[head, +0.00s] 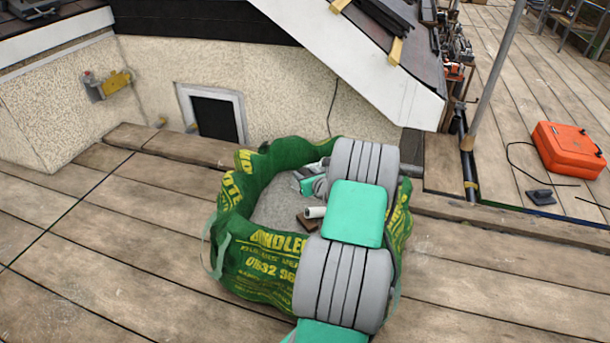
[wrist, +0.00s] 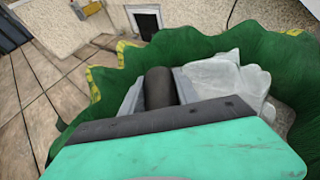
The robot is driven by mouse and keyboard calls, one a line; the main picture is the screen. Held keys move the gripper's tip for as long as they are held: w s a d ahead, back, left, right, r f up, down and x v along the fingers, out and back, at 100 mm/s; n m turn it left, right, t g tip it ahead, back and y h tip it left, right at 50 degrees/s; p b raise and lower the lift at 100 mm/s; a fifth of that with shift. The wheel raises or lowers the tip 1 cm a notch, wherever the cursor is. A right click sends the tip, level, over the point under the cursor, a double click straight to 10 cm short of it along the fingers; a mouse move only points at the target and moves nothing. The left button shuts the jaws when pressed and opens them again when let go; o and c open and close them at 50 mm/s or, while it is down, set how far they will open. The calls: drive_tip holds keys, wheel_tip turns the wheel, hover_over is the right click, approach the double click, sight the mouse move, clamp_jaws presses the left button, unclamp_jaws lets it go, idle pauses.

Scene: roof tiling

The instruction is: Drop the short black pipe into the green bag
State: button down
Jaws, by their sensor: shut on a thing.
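The green bag (head: 262,258) with yellow lettering stands open on the wooden boards in the head view. Its green wall (wrist: 232,45) curves around the far side of my gripper in the wrist view. My gripper (wrist: 157,90) is shut on the short black pipe (wrist: 160,86), which sits between its two grey fingers. In the head view my arm reaches over the bag, and my gripper (head: 312,182) shows partly, over the bag's mouth. I cannot make out the black pipe in the head view. The pipe's lower end is hidden in the wrist view.
A white cylinder (head: 314,212) and a brown piece (head: 307,223) lie in the bag. A crumpled pale thing (wrist: 225,76) lies inside it, right of the pipe. A rendered wall (head: 285,85) stands behind. An orange case (head: 568,150) is at right. Boards at left are clear.

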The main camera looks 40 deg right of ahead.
drive_tip(key=shift+r, duration=0.1)
drive_tip(key=c, duration=0.8)
unclamp_jaws()
drive_tip(key=shift+c, duration=0.2)
drive_tip(key=p+v, duration=0.3)
drive_tip(key=v, duration=0.4)
drive_tip(key=shift+r, duration=0.15)
drive_tip(key=shift+s+a, duration=0.2)
drive_tip(key=shift+s, duration=0.1)
